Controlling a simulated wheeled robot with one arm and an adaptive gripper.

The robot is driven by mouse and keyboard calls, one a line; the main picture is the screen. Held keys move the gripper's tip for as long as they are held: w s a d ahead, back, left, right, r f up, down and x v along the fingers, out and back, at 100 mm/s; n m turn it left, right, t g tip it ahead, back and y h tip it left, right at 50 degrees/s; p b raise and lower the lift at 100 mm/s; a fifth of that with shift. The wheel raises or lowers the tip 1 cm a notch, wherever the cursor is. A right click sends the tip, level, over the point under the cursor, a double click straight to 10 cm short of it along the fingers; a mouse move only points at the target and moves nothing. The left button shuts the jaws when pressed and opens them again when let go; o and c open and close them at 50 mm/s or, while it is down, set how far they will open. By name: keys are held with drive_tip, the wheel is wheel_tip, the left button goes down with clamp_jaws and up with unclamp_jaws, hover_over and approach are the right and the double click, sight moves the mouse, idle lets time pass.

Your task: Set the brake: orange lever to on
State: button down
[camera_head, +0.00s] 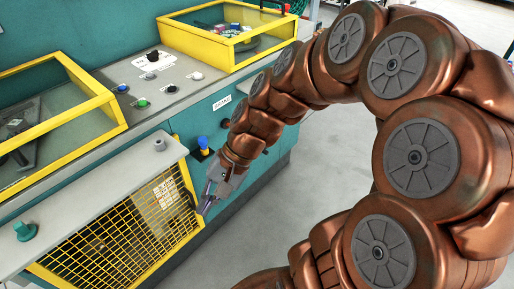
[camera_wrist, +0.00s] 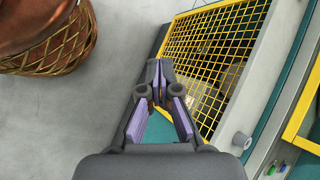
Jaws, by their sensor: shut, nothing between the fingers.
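My gripper (camera_head: 203,207) is shut and empty, in front of the teal machine by the right edge of the yellow mesh guard. In the wrist view its fingertips (camera_wrist: 158,70) are together, with the mesh behind and to the right of them. I cannot make out an orange lever in either view; my copper arm covers part of the machine's front. A blue-knobbed control (camera_head: 203,143) stands on that front, just above and left of my wrist. A small white label (camera_head: 222,102), too small to read surely, is above it.
The yellow mesh guard (camera_head: 108,240) is close to my gripper and also fills the upper right of the wrist view (camera_wrist: 215,60). A grey panel (camera_head: 95,190) with knobs lies above it. Yellow-framed boxes (camera_head: 235,48) stand on top. Grey floor (camera_head: 265,205) is clear to the right.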

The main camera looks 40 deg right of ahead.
drive_tip(key=w+d+f+m+t+y+b, duration=0.2)
drive_tip(key=w+d+f+m+t+b, duration=0.25)
drive_tip(key=w+d+m, duration=0.35)
drive_tip(key=w+d+f+m+t+h+b, duration=0.25)
drive_tip(key=d+f+m, duration=0.2)
drive_tip(key=d, duration=0.45)
drive_tip(key=w+d+f+m+t+h+b, duration=0.1)
drive_tip(key=d+f+m+t+b, duration=0.3)
drive_tip(key=d, duration=0.4)
drive_tip(key=w+d+f+m+t+h+b, duration=0.1)
drive_tip(key=d+f+m+t+h+b, duration=0.15)
drive_tip(key=d+m, duration=0.5)
drive_tip(key=w+a+n+b, duration=0.1)
drive_tip(key=w+a, duration=0.1)
drive_tip(key=w, duration=0.8)
drive_tip(key=shift+w+r+y, duration=0.4)
drive_tip(key=shift+r, duration=0.05)
drive_tip(key=shift+a+t, duration=0.1)
drive_tip(key=shift+t, duration=0.15)
